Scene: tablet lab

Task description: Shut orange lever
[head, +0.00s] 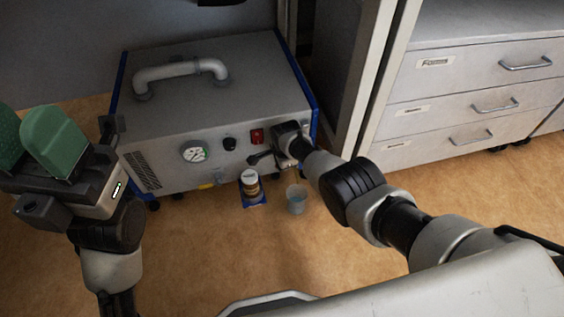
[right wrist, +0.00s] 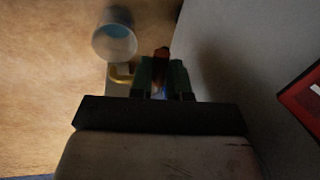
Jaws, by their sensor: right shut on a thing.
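The orange lever (right wrist: 161,53) shows in the right wrist view as a reddish-orange tip between the green fingers of my right gripper (right wrist: 162,75). My right gripper is shut on it. In the head view my right gripper (head: 284,158) is at the lower right of the grey machine's front (head: 222,140), and its arm hides the lever there. My left gripper (head: 25,138) is at the far left with its two green fingers apart and nothing between them.
A clear cup (head: 296,200) stands on the floor below my right gripper, beside a small bottle (head: 250,185) on a blue pad. A red switch (head: 257,136) and a gauge (head: 194,152) sit on the machine's front. A drawer cabinet (head: 470,90) stands at the right.

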